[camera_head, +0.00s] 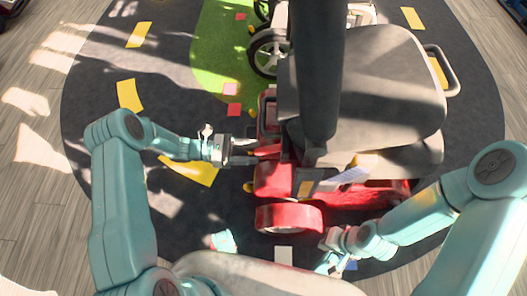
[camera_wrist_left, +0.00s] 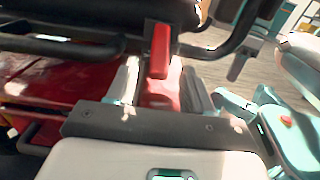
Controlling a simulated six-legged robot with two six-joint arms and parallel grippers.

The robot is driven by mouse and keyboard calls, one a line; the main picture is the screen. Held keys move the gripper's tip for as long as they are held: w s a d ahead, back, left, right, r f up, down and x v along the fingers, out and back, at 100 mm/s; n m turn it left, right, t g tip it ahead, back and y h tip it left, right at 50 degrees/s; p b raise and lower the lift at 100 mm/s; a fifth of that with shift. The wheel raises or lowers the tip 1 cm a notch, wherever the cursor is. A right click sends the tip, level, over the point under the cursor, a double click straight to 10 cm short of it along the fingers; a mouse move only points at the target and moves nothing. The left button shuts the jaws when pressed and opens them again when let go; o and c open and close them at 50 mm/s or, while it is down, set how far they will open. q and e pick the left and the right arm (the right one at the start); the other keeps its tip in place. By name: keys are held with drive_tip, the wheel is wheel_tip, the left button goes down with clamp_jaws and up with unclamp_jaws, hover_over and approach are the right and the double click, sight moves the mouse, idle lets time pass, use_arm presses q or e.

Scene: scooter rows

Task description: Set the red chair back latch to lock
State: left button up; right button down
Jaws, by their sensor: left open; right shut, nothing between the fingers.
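A red scooter (camera_head: 290,218) with a grey seat (camera_head: 385,85) stands in front of me. In the left wrist view, a red latch lever (camera_wrist_left: 160,50) hangs upright below a black bar, ahead of and between my left gripper's fingers. My left gripper (camera_head: 250,150) is open beside the scooter's left side; its fingers also show in the left wrist view (camera_wrist_left: 160,85). I cannot tell whether they touch the lever. My right gripper (camera_head: 328,256) is shut and empty, low at the scooter's front right. The latch's exact setting cannot be told.
Another wheeled vehicle with a spoked wheel (camera_head: 268,55) stands behind. The dark floor mat (camera_head: 95,75) with yellow marks is open to the left.

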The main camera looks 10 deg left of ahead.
sight(263, 150)
use_arm(q)
drive_tip(key=shift+w+d+b, duration=0.15)
drive_tip(key=shift+w+d, duration=0.1)
drive_tip(key=shift+d, duration=0.85)
drive_tip(key=shift+w+d+b, duration=0.15)
drive_tip(key=shift+w+d, duration=0.1)
drive_tip(key=shift+d, duration=0.85)
clamp_jaws()
drive_tip(key=shift+a+r+y+p, duration=0.1)
drive_tip(key=shift+r+y+p, duration=0.2)
drive_tip(key=shift+p, duration=0.3)
drive_tip(key=y+p, duration=0.1)
drive_tip(key=p, duration=0.1)
drive_tip(key=r+y+p, duration=0.1)
drive_tip(key=y+p, duration=0.1)
drive_tip(key=r+g+y+p, duration=0.1)
drive_tip(key=p, duration=0.2)
drive_tip(key=shift+a+r+y, duration=0.1)
drive_tip(key=shift+a+y, duration=0.2)
drive_tip(key=shift+r+y+p, duration=0.25)
drive_tip(key=shift+y+p, duration=0.85)
drive_tip(key=shift+p, duration=0.25)
unclamp_jaws()
